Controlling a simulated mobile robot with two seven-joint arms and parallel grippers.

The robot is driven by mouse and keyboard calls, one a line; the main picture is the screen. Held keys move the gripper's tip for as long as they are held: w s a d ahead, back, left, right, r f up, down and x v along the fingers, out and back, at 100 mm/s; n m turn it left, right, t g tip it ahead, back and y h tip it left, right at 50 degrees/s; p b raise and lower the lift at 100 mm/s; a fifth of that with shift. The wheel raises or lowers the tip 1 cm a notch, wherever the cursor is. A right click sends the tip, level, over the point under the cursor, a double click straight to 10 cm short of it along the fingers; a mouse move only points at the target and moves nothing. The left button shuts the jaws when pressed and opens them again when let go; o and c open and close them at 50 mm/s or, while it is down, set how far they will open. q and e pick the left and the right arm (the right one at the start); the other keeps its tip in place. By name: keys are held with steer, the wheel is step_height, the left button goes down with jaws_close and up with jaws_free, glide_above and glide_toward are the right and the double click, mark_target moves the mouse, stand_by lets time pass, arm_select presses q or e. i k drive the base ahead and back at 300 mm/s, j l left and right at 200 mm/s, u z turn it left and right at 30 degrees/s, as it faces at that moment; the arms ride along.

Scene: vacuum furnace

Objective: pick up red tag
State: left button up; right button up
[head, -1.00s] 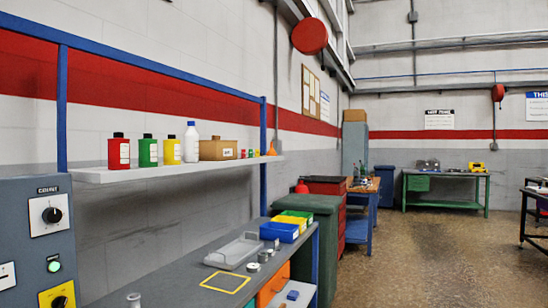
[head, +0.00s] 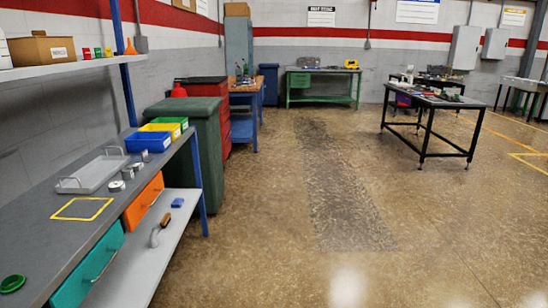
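I cannot make out a red tag for certain in the head view. The black table (head: 440,102) on the right holds several small things too small to tell apart. Neither of my grippers is in view.
A grey bench (head: 40,215) on the left bears a grey tray (head: 93,174), a blue bin (head: 148,142) and a green round thing (head: 12,284). A dark green bin (head: 205,150) stands beyond it. Open floor (head: 330,200) fills the middle.

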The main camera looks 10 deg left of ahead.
mark_target(87, 50)
steer(key=i, duration=4.15)
steer(key=i+u, duration=0.15)
steer(key=u, duration=0.25)
steer(key=i+u, duration=0.1)
steer(key=u, duration=0.25)
steer(key=i+l+u, duration=0.15)
steer(key=u, duration=1.75)
